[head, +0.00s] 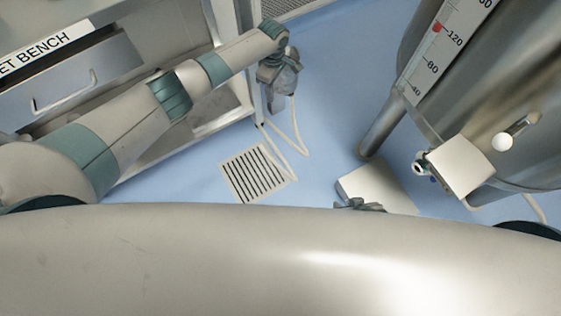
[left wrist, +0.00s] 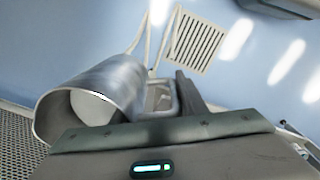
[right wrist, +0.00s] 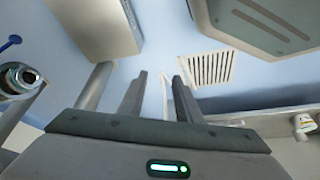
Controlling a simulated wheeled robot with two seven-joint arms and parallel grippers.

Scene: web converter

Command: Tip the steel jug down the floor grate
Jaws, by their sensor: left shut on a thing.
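The steel jug (left wrist: 115,85) is in the left wrist view, with its open mouth toward the lower left and its handle (left wrist: 174,98) at the fingers. My left gripper (head: 277,62) is shut on the jug's handle. In the head view the jug (head: 286,82) is small and partly hidden by the gripper; I cannot tell its exact tilt. The floor grate (head: 257,173) lies in the blue floor, nearer me than the jug; it also shows in the left wrist view (left wrist: 198,47) and right wrist view (right wrist: 210,68). My right gripper (right wrist: 160,90) is open and empty.
The bench (head: 100,60) with its drawer stands at left, close beside the left arm. A large steel tank (head: 500,90) with a level scale stands at right. A pale box (head: 378,190) lies between grate and tank.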

